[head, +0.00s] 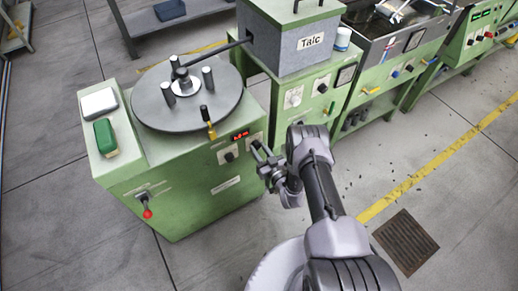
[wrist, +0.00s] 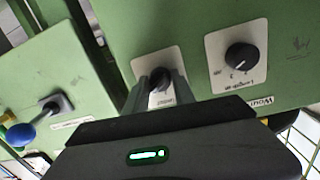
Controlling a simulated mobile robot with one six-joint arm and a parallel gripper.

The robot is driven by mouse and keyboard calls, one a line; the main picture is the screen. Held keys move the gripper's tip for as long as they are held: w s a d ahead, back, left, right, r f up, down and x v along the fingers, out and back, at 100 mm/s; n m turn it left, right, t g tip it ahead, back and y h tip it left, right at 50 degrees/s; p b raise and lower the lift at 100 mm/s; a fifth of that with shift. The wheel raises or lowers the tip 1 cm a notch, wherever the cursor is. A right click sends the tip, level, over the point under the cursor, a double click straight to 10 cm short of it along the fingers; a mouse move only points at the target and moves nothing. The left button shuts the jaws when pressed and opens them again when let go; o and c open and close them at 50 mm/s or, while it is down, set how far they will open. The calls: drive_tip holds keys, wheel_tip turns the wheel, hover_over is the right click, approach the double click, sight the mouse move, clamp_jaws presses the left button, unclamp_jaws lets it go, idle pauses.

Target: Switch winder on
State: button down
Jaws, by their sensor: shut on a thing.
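The winder (head: 185,185) is a green cabinet with a round dark turntable (head: 190,95) on top. On its front are a small red-lit display (head: 240,136) and a dark knob on a white plate (head: 229,157). My gripper (head: 260,152) is at the right part of this front, in front of the panel. In the wrist view the two fingers are closed around the small dark switch (wrist: 160,80), which sits on a white plate and is partly hidden by them. A second dark knob (wrist: 240,56) on a white dial plate is to its right, apart from the fingers.
A lever with a red ball (head: 147,214) sticks out of the winder's front. The talc box (head: 295,45) stands on a green cabinet behind, joined by a dark rod. A lever with a blue ball (wrist: 22,134) shows in the wrist view. Open floor lies at right.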

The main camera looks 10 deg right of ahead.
drive_tip(key=shift+s+f, duration=0.1)
drive_tip(key=c, duration=1.1)
unclamp_jaws()
drive_tip(key=shift+o, duration=0.2)
drive_tip(key=p+v, duration=0.5)
drive_tip(key=v, duration=1.2)
drive_tip(key=shift+s+p, duration=0.15)
drive_tip(key=shift+p, duration=0.25)
drive_tip(key=shift+d, duration=0.15)
